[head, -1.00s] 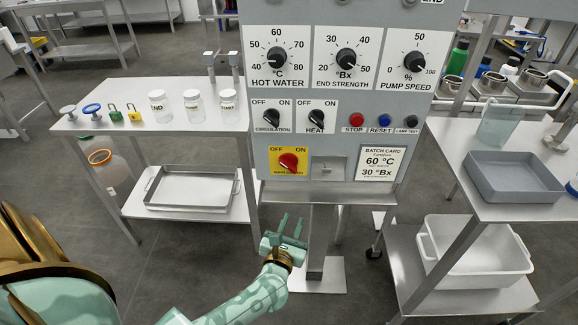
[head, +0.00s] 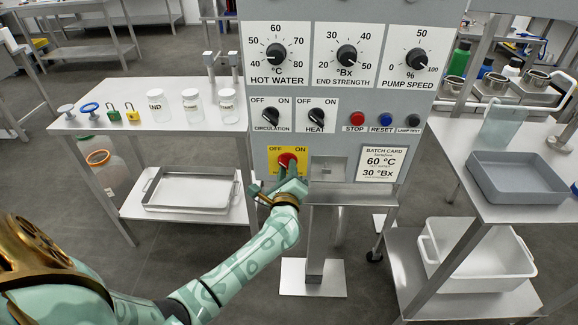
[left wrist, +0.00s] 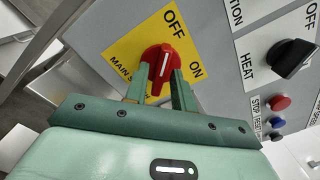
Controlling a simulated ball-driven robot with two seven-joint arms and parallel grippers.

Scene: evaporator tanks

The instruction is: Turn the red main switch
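The red main switch (head: 287,160) is a round knob on a yellow plate (head: 272,157) marked OFF and ON, low on the left of the grey control panel. It also shows in the left wrist view (left wrist: 160,62), with a white mark on its raised grip. My left gripper (head: 290,182) is right at the switch, its fingers pointing at the panel. In the left wrist view the fingers (left wrist: 160,90) are apart, one on each side of the lower part of the red knob. Whether they touch it I cannot tell. My right gripper is not in view.
Black CIRCULATION (head: 269,116) and HEAT (head: 317,117) knobs sit just above the switch. A small metal holder (head: 327,170) and a batch card (head: 382,163) are to its right. A panel ledge (head: 350,196) juts out below. Side tables stand left and right.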

